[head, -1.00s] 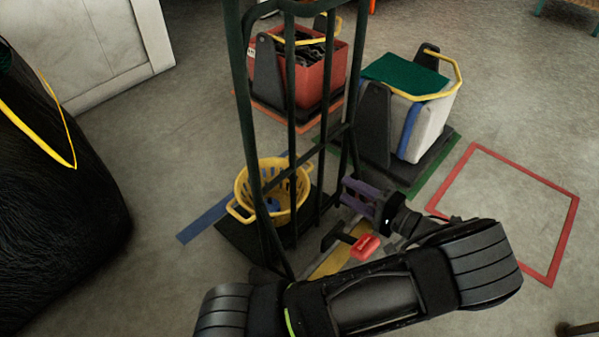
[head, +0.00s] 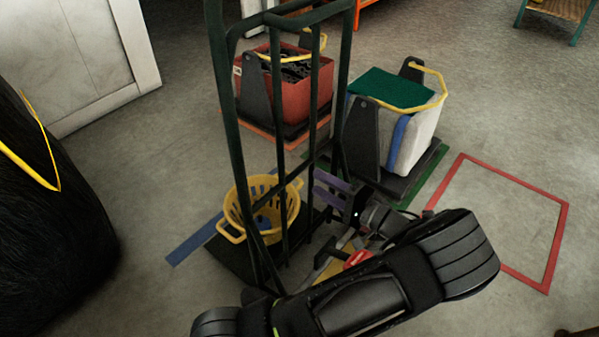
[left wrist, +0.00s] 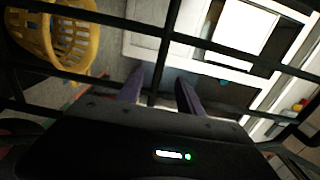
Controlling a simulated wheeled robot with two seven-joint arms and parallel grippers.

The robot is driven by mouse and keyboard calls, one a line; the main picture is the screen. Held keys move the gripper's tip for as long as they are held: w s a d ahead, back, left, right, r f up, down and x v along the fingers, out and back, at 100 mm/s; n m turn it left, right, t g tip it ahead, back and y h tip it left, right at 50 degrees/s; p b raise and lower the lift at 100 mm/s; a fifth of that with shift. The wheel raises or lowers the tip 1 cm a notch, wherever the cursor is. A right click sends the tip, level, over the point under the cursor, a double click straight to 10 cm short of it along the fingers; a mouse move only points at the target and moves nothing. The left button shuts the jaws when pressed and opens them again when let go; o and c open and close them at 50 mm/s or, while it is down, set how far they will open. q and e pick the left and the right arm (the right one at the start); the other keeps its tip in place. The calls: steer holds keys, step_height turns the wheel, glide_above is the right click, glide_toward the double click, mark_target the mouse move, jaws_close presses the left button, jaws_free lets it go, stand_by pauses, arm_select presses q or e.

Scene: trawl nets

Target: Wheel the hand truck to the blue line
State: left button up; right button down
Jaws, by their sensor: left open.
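The dark green hand truck (head: 231,110) stands upright in the head view, with a yellow basket (head: 234,212) on its black toe plate. The blue line (head: 195,245) is on the floor left of the toe plate, and the plate and basket overlap its right end in the picture. My left gripper (head: 326,190), with purple fingers, is open at the right side of the truck's frame. In the left wrist view, a dark bar of the hand truck (left wrist: 162,62) runs between the open fingertips (left wrist: 160,79). Contact cannot be told. My right gripper is not in view.
A red crate (head: 303,102) and a white box with a green top (head: 418,135) stand behind the truck. A red floor outline (head: 562,225) lies empty at right. A large black bulk (head: 50,225) stands at left. Floor between it and the truck is clear.

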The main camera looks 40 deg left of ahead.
mark_target(296, 170)
arm_select(q)
steer(key=a, duration=0.8)
steer(key=shift+s+a+p, duration=0.15)
steer(key=shift+a+p, duration=0.15)
steer(key=shift+a, duration=0.1)
steer(key=shift+c, duration=0.4)
jaws_close()
stand_by(0.4)
